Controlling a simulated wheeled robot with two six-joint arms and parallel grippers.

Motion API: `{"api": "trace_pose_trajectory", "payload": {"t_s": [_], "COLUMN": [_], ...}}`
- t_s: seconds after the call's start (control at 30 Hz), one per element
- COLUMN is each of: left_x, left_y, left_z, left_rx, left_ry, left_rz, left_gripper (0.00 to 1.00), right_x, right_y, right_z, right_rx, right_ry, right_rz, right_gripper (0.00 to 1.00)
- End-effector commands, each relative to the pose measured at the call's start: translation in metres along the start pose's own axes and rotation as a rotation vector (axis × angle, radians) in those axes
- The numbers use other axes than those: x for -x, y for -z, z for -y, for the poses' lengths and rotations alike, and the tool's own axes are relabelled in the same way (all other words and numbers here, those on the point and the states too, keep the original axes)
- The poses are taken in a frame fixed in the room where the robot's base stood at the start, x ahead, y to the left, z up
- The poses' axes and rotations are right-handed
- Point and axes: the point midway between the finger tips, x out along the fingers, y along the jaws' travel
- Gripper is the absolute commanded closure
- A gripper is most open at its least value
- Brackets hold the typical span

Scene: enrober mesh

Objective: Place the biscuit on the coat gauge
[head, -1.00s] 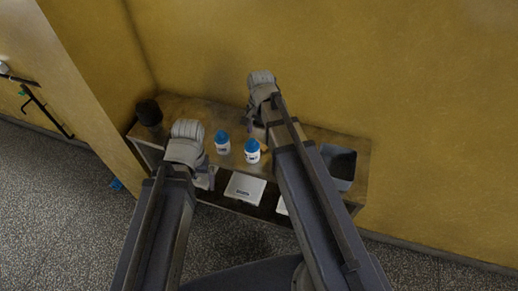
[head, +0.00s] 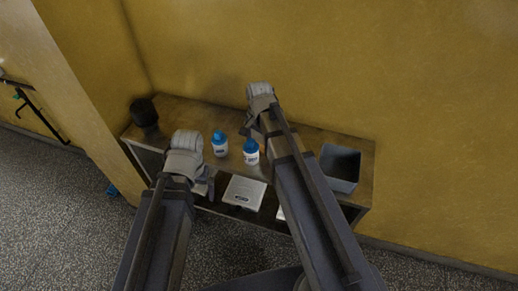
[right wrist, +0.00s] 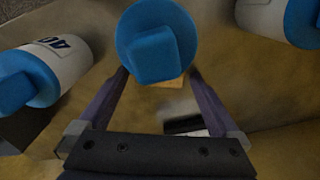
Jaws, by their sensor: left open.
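A small tan patch (right wrist: 172,83), possibly the biscuit, shows between my right fingers in the right wrist view, partly hidden by a blue cap (right wrist: 155,42). I cannot make out its shape. I cannot pick out the coat gauge for certain; a black-and-white item (right wrist: 185,125) lies below the patch. My right gripper (right wrist: 160,85) is open, its fingers wide apart and tips partly hidden by the cap. In the head view it is mostly hidden behind its wrist, over the table. My left gripper (head: 206,187) is open and empty at the table's front edge.
Blue-capped bottles (head: 219,146) (head: 251,153) stand on the brown table (head: 185,112). A dark cup (head: 145,113) is at the left and a grey bin (head: 340,168) at the right. The yellow wall is behind.

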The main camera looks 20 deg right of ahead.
Motion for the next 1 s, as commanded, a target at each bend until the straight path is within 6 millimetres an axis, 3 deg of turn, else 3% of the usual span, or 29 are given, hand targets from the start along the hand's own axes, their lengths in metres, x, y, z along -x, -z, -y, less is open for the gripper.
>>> {"api": "trace_pose_trajectory", "payload": {"t_s": [0.03, 0.47, 0.77, 1.0], "left_x": [0.0, 0.0, 0.002, 0.021], "left_y": [0.0, 0.0, 0.0, -0.001], "left_z": [0.0, 0.0, 0.0, 0.002], "left_rx": [0.0, 0.0, 0.0, 0.0], "left_ry": [0.0, 0.0, 0.0, 0.0], "left_rz": [0.0, 0.0, 0.0, 0.0], "left_gripper": [0.0, 0.0, 0.0, 0.0], "right_x": [0.0, 0.0, 0.003, 0.021], "right_y": [0.0, 0.0, 0.0, 0.0], "right_z": [0.0, 0.0, 0.0, 0.0], "right_rx": [0.0, 0.0, 0.0, 0.0], "right_ry": [0.0, 0.0, 0.0, 0.0], "right_rz": [0.0, 0.0, 0.0, 0.0], "right_gripper": [0.08, 0.55, 0.55, 0.55]}}
